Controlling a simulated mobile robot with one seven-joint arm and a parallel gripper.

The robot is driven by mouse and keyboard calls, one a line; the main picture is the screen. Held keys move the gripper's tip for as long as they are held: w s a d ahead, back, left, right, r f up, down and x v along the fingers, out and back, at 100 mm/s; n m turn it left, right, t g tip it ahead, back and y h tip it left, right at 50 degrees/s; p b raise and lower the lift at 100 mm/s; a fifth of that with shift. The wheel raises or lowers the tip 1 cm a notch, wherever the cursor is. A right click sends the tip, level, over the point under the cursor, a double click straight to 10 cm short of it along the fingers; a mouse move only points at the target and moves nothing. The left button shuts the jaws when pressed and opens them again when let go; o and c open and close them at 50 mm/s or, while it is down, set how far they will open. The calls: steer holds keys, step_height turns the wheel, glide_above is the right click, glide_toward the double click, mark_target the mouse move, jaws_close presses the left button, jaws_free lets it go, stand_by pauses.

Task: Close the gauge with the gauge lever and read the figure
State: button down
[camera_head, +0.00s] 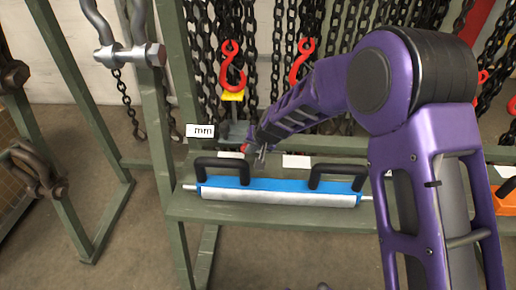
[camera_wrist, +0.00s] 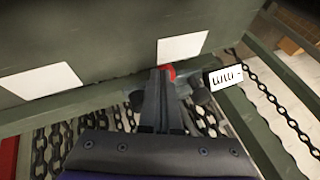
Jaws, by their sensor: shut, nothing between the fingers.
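The gauge's small white "mm" display (camera_head: 200,130) stands at the back left of the green bench, and it shows in the wrist view (camera_wrist: 226,78) too. No figure is readable beside the letters. A grey block (camera_head: 236,130) sits right of the display, partly behind my arm. A small red part (camera_head: 243,148), perhaps the lever's end, shows near my gripper (camera_head: 261,160). In the wrist view the red part (camera_wrist: 172,72) is just beyond my shut fingers (camera_wrist: 160,76), which largely hide it. I cannot tell whether they touch it. My fingers hold nothing.
A blue and white roller-like tool (camera_head: 280,192) with two black handles lies on the bench (camera_head: 222,214) in front of my gripper. Chains with red hooks (camera_head: 232,66) hang behind. White labels (camera_head: 297,161) line the bench. An orange object (camera_head: 507,194) is at the right.

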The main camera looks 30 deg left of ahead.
steer(key=shift+s+a, duration=0.15)
steer(key=shift+a, duration=0.4)
stand_by(0.4)
